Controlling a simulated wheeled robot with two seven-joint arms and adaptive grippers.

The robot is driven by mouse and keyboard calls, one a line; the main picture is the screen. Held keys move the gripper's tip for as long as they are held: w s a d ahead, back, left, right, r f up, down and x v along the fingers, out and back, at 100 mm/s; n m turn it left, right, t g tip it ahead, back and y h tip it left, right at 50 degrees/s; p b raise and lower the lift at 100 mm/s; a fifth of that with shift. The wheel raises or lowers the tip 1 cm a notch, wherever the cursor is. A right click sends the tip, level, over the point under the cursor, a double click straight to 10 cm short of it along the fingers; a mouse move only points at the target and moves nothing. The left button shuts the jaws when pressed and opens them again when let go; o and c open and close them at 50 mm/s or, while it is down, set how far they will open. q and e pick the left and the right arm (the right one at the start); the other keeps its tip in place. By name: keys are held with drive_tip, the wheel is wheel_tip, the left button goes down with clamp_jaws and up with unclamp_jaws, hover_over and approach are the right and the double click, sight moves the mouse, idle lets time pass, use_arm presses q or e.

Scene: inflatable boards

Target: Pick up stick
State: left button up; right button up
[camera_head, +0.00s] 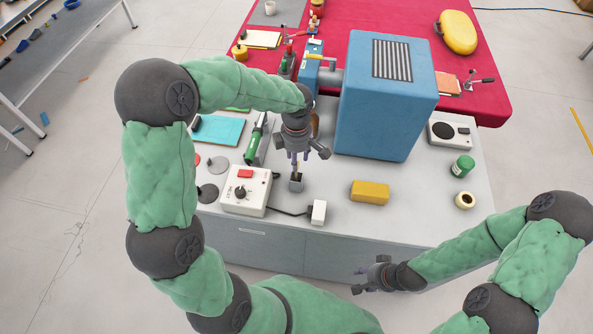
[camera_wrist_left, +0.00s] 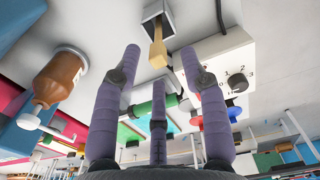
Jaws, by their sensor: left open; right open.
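A light wooden stick (camera_wrist_left: 157,50) stands in a small grey square holder (camera_wrist_left: 153,16) on the worktable. In the head view the holder (camera_head: 296,184) is below my left gripper (camera_head: 301,158), which mostly hides the stick. In the left wrist view the left gripper (camera_wrist_left: 160,72) has its purple fingers spread, with the stick ahead of and between them. No finger visibly touches it. My right gripper (camera_head: 361,281) is open and empty in front of the table's front edge.
A white control box (camera_head: 246,190) stands left of the holder, with a cable to a white block (camera_head: 318,212). A yellow block (camera_head: 369,192) lies right. A big blue box (camera_head: 385,110) stands behind. In the wrist view a brown bottle (camera_wrist_left: 58,78) is left.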

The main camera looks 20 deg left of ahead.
use_arm(q)
hover_over(296, 175)
drive_tip(key=f, duration=0.5)
drive_tip(key=shift+w+b, duration=0.2)
drive_tip(key=shift+b, duration=0.2)
drive_tip(key=c, duration=0.8)
